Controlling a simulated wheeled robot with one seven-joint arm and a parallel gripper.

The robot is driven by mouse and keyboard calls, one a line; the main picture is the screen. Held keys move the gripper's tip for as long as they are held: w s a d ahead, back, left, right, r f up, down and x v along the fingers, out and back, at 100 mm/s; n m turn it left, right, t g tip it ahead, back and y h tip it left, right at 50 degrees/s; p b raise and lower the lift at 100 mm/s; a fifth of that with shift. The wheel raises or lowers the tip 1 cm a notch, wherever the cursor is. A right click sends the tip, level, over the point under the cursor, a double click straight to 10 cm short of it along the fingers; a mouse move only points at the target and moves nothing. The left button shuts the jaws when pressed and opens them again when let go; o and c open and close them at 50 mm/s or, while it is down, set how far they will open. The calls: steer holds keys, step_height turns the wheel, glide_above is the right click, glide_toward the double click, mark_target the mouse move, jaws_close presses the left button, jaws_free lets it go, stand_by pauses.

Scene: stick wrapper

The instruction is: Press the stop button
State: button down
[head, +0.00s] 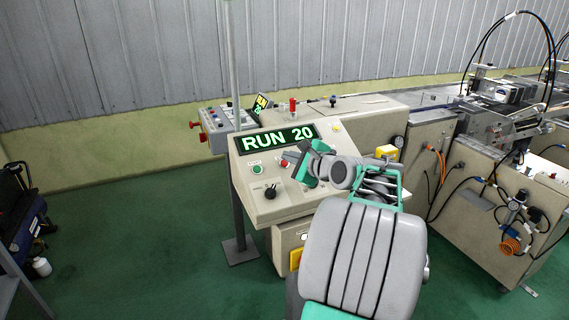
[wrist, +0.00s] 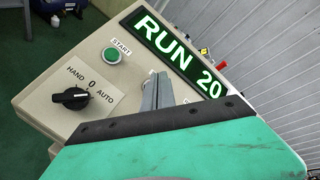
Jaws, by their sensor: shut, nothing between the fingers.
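The beige control panel (head: 268,185) carries a small red button (head: 284,163), taken as the stop button, right of the green START button (head: 257,169). My gripper (head: 292,158) is shut and empty, its fingertips over the panel close to the red button. In the wrist view the closed grey fingers (wrist: 157,92) point at the panel right of the green START button (wrist: 111,55). They cover the spot where the red button sits; only a pale rim shows by the tips. I cannot tell whether the fingertips touch the button.
A lit display (head: 278,138) reads RUN 20 above the buttons. A black HAND/0/AUTO knob (head: 271,191) sits below START. A grey post (head: 236,120) rises left of the panel.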

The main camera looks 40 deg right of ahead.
stand_by(0.6)
steer(key=shift+w+f, duration=0.2)
steer(key=shift+f, duration=0.2)
steer(key=shift+w+d+f, duration=0.1)
steer(key=shift+w+f, duration=0.05)
steer(key=shift+f, duration=0.2)
stand_by(0.6)
steer(key=shift+s+r+p, duration=0.35)
steer(key=shift+r+p, duration=0.35)
steer(key=shift+p, duration=0.2)
steer(key=shift+r, duration=0.1)
steer(key=r+p, duration=0.1)
steer(key=s+r+p, duration=0.1)
steer(key=s+a+r+p, duration=0.1)
steer(key=r+p, duration=0.1)
steer(key=shift+s+r, duration=0.1)
steer(key=shift+s, duration=0.05)
steer(key=shift+d, duration=0.1)
